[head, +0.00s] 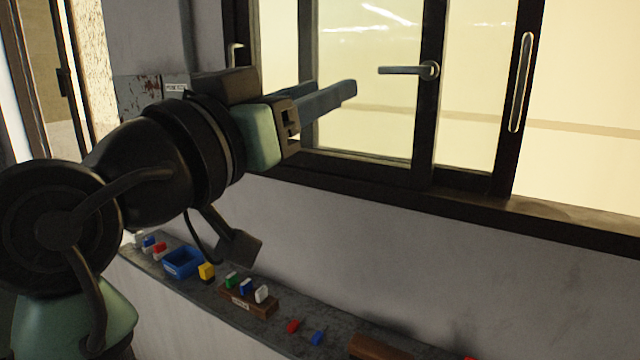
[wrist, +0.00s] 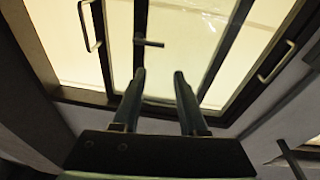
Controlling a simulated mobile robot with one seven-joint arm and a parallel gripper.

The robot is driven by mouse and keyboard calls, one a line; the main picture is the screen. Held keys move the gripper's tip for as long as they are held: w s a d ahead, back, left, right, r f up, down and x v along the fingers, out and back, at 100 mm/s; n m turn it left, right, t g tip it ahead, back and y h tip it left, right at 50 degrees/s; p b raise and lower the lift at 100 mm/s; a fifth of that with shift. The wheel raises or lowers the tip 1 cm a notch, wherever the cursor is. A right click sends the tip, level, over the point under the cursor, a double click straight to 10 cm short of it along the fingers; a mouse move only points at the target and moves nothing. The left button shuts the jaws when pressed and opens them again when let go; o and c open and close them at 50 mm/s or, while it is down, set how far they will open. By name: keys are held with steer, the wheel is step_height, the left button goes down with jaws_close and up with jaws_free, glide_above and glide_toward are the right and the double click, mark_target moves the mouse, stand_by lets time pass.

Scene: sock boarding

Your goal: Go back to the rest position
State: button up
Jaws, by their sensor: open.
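My gripper (head: 350,88) is raised in front of the window, above the ledge, in the head view. Its two long dark fingers point toward the glass. In the wrist view the fingers of my gripper (wrist: 160,75) stand apart with nothing between them, so it is open and empty. The window's lever handle (head: 410,70) lies beyond the fingertips, to their right in the head view. It also shows between and above the fingers in the wrist view (wrist: 149,43). I cannot see any contact between gripper and window.
A narrow ledge (head: 215,300) runs below the window. It carries a blue tray (head: 183,262), a yellow block (head: 206,271), a wooden holder (head: 247,301) with several coloured pieces, and loose red (head: 293,326) and blue (head: 318,337) pieces. A tall pull handle (head: 521,82) is on the right window frame.

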steer(key=s+r+n+t+y, duration=0.5)
steer(key=s+n+t+y, duration=0.1)
steer(key=s+t+y, duration=0.5)
steer(key=shift+s, duration=0.9)
steer(key=shift+r, duration=0.1)
